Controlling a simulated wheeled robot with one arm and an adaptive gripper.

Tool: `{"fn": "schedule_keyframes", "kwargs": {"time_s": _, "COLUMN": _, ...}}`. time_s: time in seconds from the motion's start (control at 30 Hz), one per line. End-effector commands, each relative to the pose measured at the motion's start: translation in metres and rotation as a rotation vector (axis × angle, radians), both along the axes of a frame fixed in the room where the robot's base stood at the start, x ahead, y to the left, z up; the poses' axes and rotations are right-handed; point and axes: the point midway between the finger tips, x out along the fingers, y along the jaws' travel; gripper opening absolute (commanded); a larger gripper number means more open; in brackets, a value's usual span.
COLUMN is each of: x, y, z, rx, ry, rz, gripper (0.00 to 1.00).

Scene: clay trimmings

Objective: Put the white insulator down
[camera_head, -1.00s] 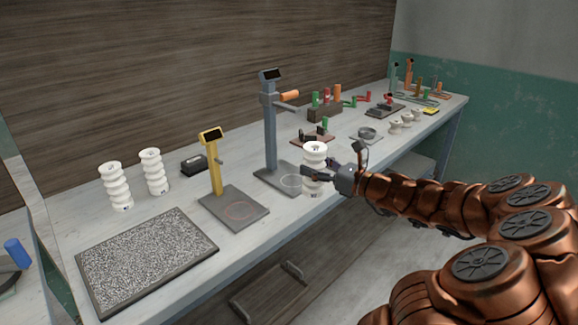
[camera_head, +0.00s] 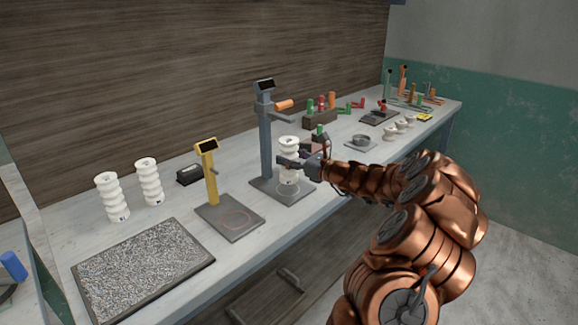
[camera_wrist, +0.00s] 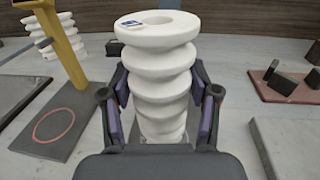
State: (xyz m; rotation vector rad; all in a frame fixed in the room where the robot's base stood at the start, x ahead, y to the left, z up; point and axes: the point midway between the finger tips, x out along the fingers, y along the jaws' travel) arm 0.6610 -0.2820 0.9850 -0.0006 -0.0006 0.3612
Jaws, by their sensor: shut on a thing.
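The white insulator (camera_head: 289,147) is a ribbed white cylinder with a hole in its top. My gripper (camera_head: 290,164) is shut on it, and it stands upright between the fingers. In the wrist view the insulator (camera_wrist: 158,62) has a small label on its top rim, and the gripper pads (camera_wrist: 160,108) press on both sides. It is over or on the grey base plate (camera_head: 266,189) of the blue-grey stand (camera_head: 265,135), near a pale ring mark. I cannot tell whether its bottom touches the plate.
Two more white insulators (camera_head: 111,197) stand at the left of the bench. A yellow stand (camera_head: 211,175) with a red ring on its plate is just left. A speckled mat (camera_head: 140,270) lies front left.

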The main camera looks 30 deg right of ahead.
Motion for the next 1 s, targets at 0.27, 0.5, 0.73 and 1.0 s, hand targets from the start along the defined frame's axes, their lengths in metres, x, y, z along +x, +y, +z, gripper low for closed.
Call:
{"fn": "schedule_keyframes", "kwargs": {"time_s": 0.27, "x": 0.007, "y": -0.001, "z": -0.014, "rx": 0.005, "ry": 0.002, "rz": 0.002, "gripper": 0.0}}
{"fn": "schedule_keyframes", "kwargs": {"time_s": 0.5, "x": 0.007, "y": 0.0, "z": -0.034, "rx": 0.001, "ry": -0.003, "rz": 0.002, "gripper": 0.0}}
{"fn": "schedule_keyframes", "kwargs": {"time_s": 0.73, "x": 0.007, "y": 0.0, "z": -0.035, "rx": 0.0, "ry": -0.003, "rz": 0.002, "gripper": 0.0}}
{"fn": "schedule_keyframes", "kwargs": {"time_s": 1.0, "x": 0.007, "y": 0.0, "z": -0.038, "rx": 0.0, "ry": -0.001, "rz": 0.002, "gripper": 0.74}}
